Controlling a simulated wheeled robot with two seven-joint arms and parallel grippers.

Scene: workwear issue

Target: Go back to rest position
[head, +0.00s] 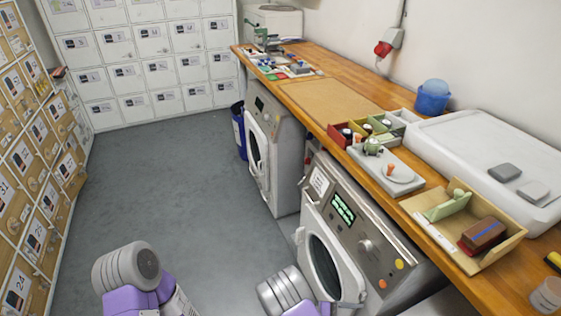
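Only parts of my two arms show, at the bottom edge of the head view. A grey and purple link of my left arm stands left of centre over the floor. A similar link of my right arm is right of it, in front of the nearer washing machine (372,245). Neither gripper is in view, so what they hold cannot be seen. No arm part visibly touches the machine or the counter.
A wooden counter (325,101) runs along the right, with a tan open box (471,262), a grey tray (412,183) and a blue bucket (432,101). A second washing machine (283,150) stands farther back. Lockers (150,62) line the back. The grey floor (165,170) is clear.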

